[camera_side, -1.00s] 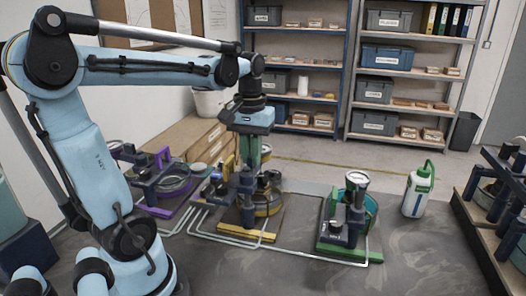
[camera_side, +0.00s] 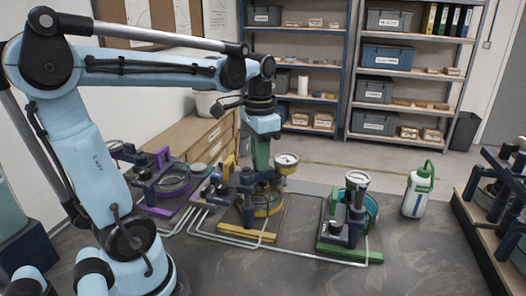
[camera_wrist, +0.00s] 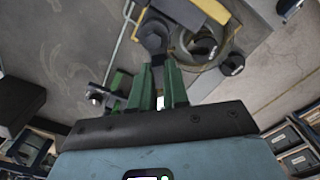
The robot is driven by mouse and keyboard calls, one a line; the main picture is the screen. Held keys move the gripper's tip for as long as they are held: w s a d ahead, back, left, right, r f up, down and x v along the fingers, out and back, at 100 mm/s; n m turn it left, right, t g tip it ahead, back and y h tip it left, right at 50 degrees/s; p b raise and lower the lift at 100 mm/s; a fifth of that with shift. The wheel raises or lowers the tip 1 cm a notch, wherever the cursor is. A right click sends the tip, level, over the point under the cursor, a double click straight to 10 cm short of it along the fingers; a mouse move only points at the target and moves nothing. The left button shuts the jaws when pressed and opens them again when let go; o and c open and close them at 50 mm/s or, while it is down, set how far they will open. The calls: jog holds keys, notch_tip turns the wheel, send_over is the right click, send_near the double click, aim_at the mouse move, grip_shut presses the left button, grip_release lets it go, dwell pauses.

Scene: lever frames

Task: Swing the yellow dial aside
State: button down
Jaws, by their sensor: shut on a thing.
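The yellow dial (camera_side: 287,161), a round gauge with a white face, shows at the right of my gripper above the yellow-marked frame (camera_side: 246,236). My gripper (camera_side: 262,166) points down with green fingers, right beside the dial. In the wrist view the green fingers (camera_wrist: 162,84) are close together around something small. I take it to be part of the dial's mount, but the exact contact is hidden. A dark post (camera_side: 247,196) and a yellow-rimmed round vessel (camera_side: 268,203) stand below my gripper.
A purple-marked frame (camera_side: 155,208) stands at the left. A green-marked frame (camera_side: 347,248) with its own gauge (camera_side: 357,178) stands at the right, with a white and green bottle (camera_side: 418,192) beyond it. Pale pipes run along the table, and the front is mostly bare.

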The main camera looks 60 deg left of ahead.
jog(key=shift+s+d+m, duration=0.15)
jog(key=shift+d+m, duration=0.15)
jog(key=shift+m, duration=0.85)
jog(key=shift+s+d+m, duration=0.1)
jog(key=shift+d+m, duration=0.25)
jog(key=shift+m, duration=0.85)
jog(key=shift+s+d+m, duration=0.15)
jog(key=shift+d+m, duration=0.15)
jog(key=shift+m, duration=0.85)
jog(key=c, duration=1.1)
grip_release()
notch_tip(320, 180, up, 12)
jog(key=shift+r, duration=0.1)
